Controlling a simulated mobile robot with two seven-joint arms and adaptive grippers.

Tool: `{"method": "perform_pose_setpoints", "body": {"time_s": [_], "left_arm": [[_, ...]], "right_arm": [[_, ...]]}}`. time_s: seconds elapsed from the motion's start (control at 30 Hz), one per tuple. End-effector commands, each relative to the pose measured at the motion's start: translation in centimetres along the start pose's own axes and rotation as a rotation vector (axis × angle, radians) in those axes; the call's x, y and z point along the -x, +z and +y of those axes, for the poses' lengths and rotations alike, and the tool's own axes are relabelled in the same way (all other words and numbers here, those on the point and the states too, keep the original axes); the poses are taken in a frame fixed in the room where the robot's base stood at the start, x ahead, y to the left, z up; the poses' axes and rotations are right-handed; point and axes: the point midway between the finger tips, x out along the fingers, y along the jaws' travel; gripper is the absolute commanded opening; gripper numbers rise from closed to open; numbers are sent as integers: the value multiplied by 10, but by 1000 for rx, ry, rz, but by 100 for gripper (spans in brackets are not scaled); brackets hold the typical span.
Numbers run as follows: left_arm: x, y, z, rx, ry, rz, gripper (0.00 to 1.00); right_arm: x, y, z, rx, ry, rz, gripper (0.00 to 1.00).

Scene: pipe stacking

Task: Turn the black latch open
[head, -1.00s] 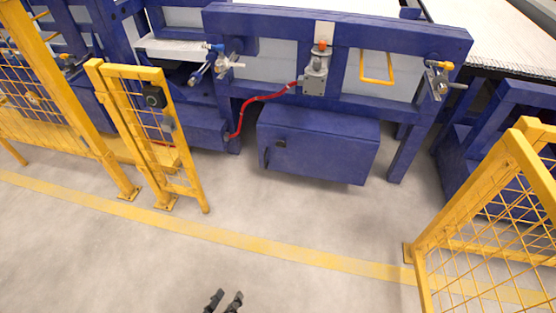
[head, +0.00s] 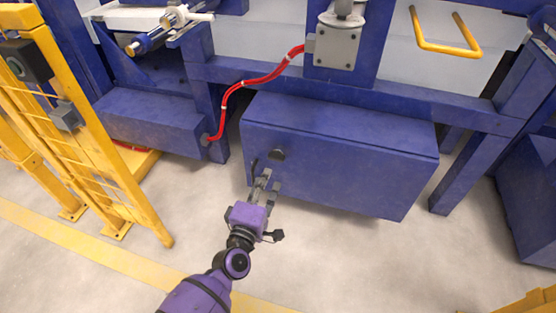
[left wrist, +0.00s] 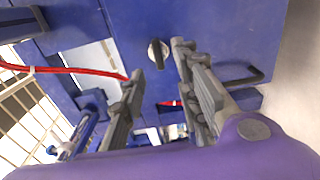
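The black latch (head: 277,154) is a small round knob on the front of the blue box, near its upper left. In the left wrist view the latch (left wrist: 157,54) is a grey disc with a black bar across it, seen between and beyond my fingers. My left gripper (head: 266,180) is just below and slightly left of the latch in the head view. In the left wrist view its two fingers (left wrist: 157,64) are spread apart with nothing held between them. Whether they touch the box cannot be told. My right gripper is not in view.
A black handle (head: 253,166) sits on the box left of the latch. A red cable (head: 238,88) runs above the box (head: 350,165) to its left. A yellow fence gate (head: 95,150) stands at the left. Floor in front is clear.

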Motion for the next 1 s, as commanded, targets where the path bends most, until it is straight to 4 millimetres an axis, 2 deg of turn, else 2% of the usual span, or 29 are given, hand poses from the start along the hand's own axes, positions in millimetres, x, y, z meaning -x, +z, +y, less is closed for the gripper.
{"method": "perform_pose_setpoints", "body": {"time_s": [0.3,0.5,0.87,1.0], "left_arm": [[-47,0,0,3,4,1,30],[-70,0,0,2,1,0,30],[-76,0,1,1,1,0,30],[-76,0,1,1,1,0,11]], "right_arm": [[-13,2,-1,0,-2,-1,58],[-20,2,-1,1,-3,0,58],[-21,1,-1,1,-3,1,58],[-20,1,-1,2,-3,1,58]]}}
